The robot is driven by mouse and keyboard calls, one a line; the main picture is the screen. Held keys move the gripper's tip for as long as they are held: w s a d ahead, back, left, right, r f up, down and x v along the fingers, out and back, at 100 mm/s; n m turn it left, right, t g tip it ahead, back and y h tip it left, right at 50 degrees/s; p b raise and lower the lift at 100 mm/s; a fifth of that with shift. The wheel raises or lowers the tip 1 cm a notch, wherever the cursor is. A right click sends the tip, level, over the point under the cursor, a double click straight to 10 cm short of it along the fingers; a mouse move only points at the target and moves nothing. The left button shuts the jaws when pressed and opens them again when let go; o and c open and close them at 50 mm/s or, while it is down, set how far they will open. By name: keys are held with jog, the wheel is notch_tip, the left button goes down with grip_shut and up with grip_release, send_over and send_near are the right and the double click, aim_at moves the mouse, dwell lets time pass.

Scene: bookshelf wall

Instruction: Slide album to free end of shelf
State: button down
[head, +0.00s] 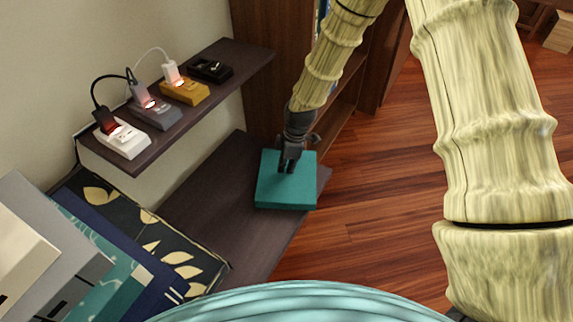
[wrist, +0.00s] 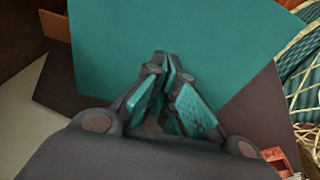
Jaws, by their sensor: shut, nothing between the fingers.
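The teal album (head: 272,193) lies flat on the lower dark shelf (head: 222,196), near that shelf's right-hand edge in the head view. Its teal top (wrist: 210,40) fills the upper middle of the wrist view. My gripper (head: 287,168) is at the album's top face, fingers pointing down, with nothing between them. In the wrist view my gripper (wrist: 168,75) shows its fingertips together over the album. I cannot tell whether the tips touch the cover. Part of the album's top is hidden behind the gripper.
An upper shelf (head: 120,162) at the left carries several small devices, some with cables, including a yellow one (head: 185,91). Stacked books and a leaf-patterned one (head: 180,258) stand at the lower left. A tall bookcase (head: 262,60) rises behind. Bare shelf lies left of the album.

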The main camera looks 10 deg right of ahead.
jog(key=shift+s+d+r+p, duration=0.1)
jog(key=shift+d+r+p, duration=0.05)
jog(key=shift+p, duration=0.2)
jog(key=d, duration=0.4)
jog(key=s+d+p, duration=0.1)
jog(key=d, duration=0.2)
jog(key=s+d+p, duration=0.1)
jog(key=d, duration=0.3)
jog(key=shift+s+d, duration=0.25)
jog(key=shift+d, duration=0.1)
